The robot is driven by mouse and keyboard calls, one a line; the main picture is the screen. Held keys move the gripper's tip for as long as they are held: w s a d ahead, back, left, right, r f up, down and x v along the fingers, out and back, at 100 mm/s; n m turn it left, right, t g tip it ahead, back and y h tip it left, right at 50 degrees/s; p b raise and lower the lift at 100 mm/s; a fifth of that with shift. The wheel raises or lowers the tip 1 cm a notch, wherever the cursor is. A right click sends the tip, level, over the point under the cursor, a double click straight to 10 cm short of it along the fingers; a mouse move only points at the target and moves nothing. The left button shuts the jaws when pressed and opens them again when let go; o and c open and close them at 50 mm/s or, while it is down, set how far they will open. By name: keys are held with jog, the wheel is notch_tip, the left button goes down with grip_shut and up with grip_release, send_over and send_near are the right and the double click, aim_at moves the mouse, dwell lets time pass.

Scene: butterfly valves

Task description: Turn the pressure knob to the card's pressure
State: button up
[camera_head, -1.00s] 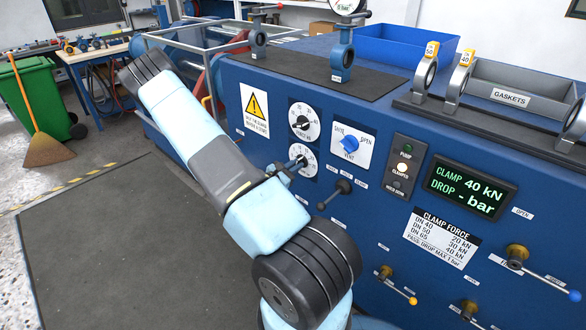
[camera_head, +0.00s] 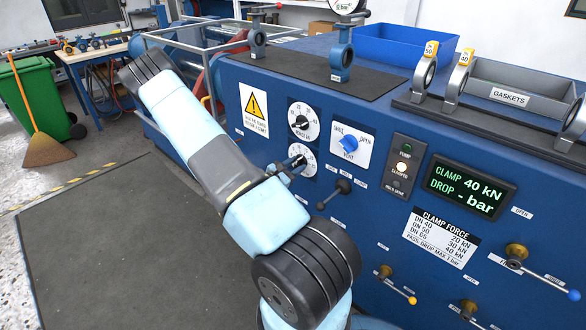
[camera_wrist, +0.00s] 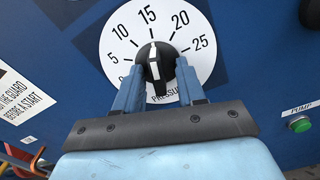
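The black pressure knob (camera_wrist: 156,68) sits on a white dial marked 0 to 25 in the wrist view. Its white line points up at about the 15 mark. My gripper (camera_wrist: 158,72) has one blue finger on each side of the knob, and the fingertips look pressed against it. In the head view the pressure dial (camera_head: 309,168) is partly covered by my gripper (camera_head: 290,166). No card with a readable pressure is clear; a small round white gauge or label (camera_head: 346,6) at the top edge is cut off.
The clamp-force dial (camera_head: 303,122) is just above and the vent knob (camera_head: 348,143) to the right. A black-knobbed lever (camera_head: 344,186) stands close to my gripper. The display (camera_head: 468,187) reads clamp 40 kN, drop - bar. A clamp-force table (camera_head: 441,237) hangs below it.

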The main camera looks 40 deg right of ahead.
jog(key=shift+a, duration=0.1)
jog(key=shift+a, duration=0.25)
jog(key=s+a, duration=0.1)
jog(key=a, duration=1.2)
jog(key=s+a+r+m+t+y, duration=0.1)
jog(key=s+a+r+m+y, duration=0.4)
jog(key=r, duration=0.8)
jog(key=s+a+r+m+t+y, duration=0.2)
jog(key=s+a+r+m+y, duration=0.3)
jog(key=a+r, duration=0.5)
jog(key=s+a+r+m+t+y, duration=0.1)
jog(key=s+a+r+m+y, duration=0.4)
jog(key=r, duration=1)
jog(key=s+a+y, duration=0.2)
jog(key=a+y, duration=0.1)
jog(key=shift+r, duration=0.4)
